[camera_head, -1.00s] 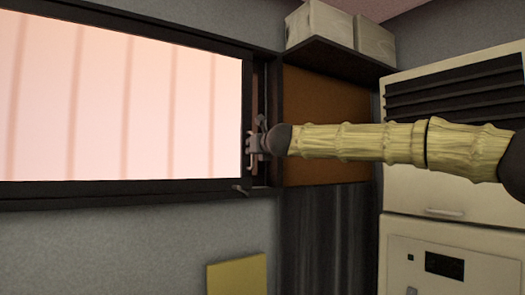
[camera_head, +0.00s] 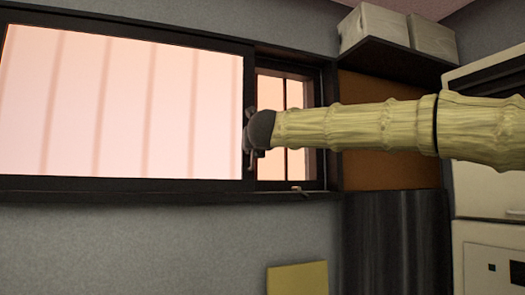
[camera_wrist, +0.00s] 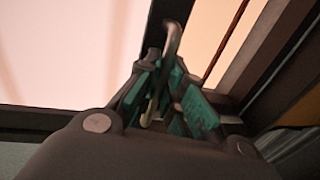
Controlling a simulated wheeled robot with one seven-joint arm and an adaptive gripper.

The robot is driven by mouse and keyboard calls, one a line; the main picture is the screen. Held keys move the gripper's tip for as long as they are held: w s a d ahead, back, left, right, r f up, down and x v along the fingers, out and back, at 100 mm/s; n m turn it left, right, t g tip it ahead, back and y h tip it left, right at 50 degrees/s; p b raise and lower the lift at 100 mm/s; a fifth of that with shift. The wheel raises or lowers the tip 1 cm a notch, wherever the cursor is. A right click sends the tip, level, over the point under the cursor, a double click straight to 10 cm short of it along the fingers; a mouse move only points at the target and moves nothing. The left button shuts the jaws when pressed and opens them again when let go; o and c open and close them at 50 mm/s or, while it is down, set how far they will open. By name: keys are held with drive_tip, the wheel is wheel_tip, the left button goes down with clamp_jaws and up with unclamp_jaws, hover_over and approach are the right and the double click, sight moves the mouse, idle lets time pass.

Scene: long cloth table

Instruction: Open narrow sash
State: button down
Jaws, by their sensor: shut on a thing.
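The window's large light pane (camera_head: 125,100), in a dark frame, fills the left of the head view. Right of it is a narrow opening (camera_head: 268,90) with pink light and thin bars behind. My gripper (camera_head: 250,145) is at the upright dark stile between pane and opening, partly hidden by my wrist. In the wrist view my gripper's teal fingers (camera_wrist: 165,88) are closed around a thin metal handle bar (camera_wrist: 174,42) that stands up between them. Where the handle joins the sash is hidden.
A small lever (camera_head: 298,190) sits on the sill below the opening. A dark shelf (camera_head: 400,58) with pale boxes (camera_head: 375,30) is at upper right, and a cream cabinet (camera_head: 485,190) at far right. A yellow panel (camera_head: 298,279) is below.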

drive_tip(key=shift+s+a+r, duration=0.1)
drive_tip(key=shift+a+r, duration=0.05)
drive_tip(key=shift+r, duration=0.15)
drive_tip(key=c, duration=2)
unclamp_jaws()
drive_tip(key=o, duration=0.4)
drive_tip(key=shift+o, duration=0.4)
drive_tip(key=shift+a+f, duration=0.1)
drive_tip(key=shift+d, duration=0.2)
